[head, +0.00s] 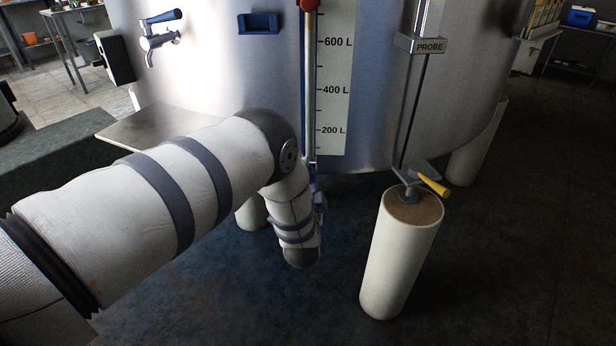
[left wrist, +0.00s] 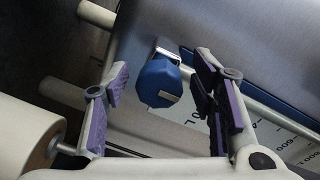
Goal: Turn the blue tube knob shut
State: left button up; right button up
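The blue knob (left wrist: 160,82) shows in the left wrist view as a faceted blue cap with a pale mark on its face. It is at the tank's lower wall, near the foot of the sight tube (head: 309,90). My left gripper (left wrist: 158,92) is open, with one purple-padded finger on each side of the knob. Gaps show on both sides, so it does not grip the knob. In the head view my left arm hides most of the left gripper (head: 319,192) and the knob. My right gripper is in neither view.
The steel tank (head: 230,75) fills the back, with a litre scale (head: 335,90) beside the tube. A tap with a blue handle (head: 160,25) is at upper left. A yellow-handled part (head: 433,184) sits above a pale leg (head: 402,255). A metal shelf (head: 135,128) lies left.

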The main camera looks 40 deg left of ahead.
pick_arm(q)
jog(key=shift+d, duration=0.15)
jog(key=v, duration=1.1)
jog(key=shift+s+d, duration=0.2)
jog(key=shift+s, duration=0.2)
